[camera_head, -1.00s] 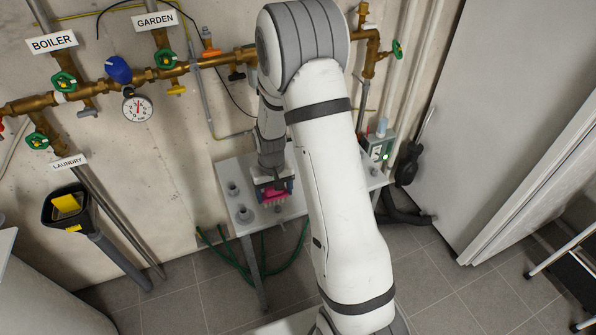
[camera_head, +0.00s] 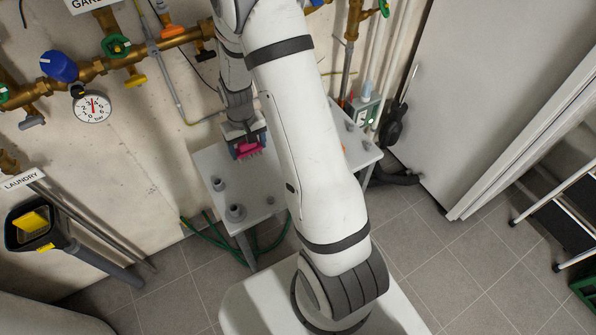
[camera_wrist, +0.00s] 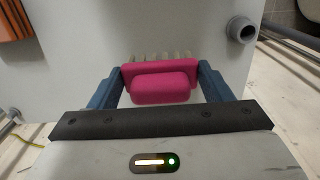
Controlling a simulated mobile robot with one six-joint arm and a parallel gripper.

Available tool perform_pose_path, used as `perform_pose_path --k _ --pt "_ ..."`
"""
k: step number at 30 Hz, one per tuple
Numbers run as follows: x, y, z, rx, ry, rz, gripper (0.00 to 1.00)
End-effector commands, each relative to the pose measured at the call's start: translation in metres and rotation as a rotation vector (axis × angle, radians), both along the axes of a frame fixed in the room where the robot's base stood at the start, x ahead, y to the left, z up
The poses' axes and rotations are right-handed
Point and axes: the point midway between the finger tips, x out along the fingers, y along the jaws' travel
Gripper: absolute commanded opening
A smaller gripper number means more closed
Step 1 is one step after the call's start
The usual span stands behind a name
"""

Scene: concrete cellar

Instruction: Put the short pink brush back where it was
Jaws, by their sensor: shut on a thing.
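The short pink brush (camera_wrist: 162,82) is between the two blue fingers of my gripper (camera_wrist: 160,85) in the wrist view, with its pale bristles pointing away from the palm. In the head view, my gripper (camera_head: 246,148) holds the brush (camera_head: 247,150) over the left part of the grey bench (camera_head: 205,165). From these views I cannot tell whether the bristles touch the bench top. My arm hides the middle of the bench in the head view.
Grey pegs or sockets (camera_head: 236,211) stand on the bench's left end. An orange block (camera_wrist: 12,20) lies at the upper left in the wrist view. Brass pipes with valves (camera_head: 120,58) run along the wall.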

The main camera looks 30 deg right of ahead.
Motion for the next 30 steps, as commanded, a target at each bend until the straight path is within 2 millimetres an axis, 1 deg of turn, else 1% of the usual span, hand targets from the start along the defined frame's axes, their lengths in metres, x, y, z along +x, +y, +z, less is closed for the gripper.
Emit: perform_pose_path --k 1,2,5,6,9,12,14,16,20,24,30 --pt "-0.005 -0.012 0.003 0.000 -0.004 -0.005 0.47" --pt "-0.008 -0.020 0.006 -0.001 -0.005 -0.005 0.47" --pt "-0.027 -0.052 0.019 -0.001 -0.007 0.000 0.47" --pt "-0.036 -0.063 0.024 -0.002 -0.006 0.003 0.47" --pt "-0.058 -0.088 0.035 -0.002 -0.006 0.010 0.47" --pt "-0.076 -0.105 0.043 -0.003 -0.005 0.019 0.47" --pt "-0.083 -0.110 0.046 -0.002 -0.002 0.023 0.47" --pt "-0.089 -0.114 0.044 -0.001 0.000 0.026 0.47" --pt "-0.092 -0.115 0.023 0.001 0.006 0.029 0.47" --pt "-0.091 -0.115 0.001 0.000 0.004 0.029 0.47" --pt "-0.090 -0.115 -0.015 -0.001 0.002 0.028 0.47"
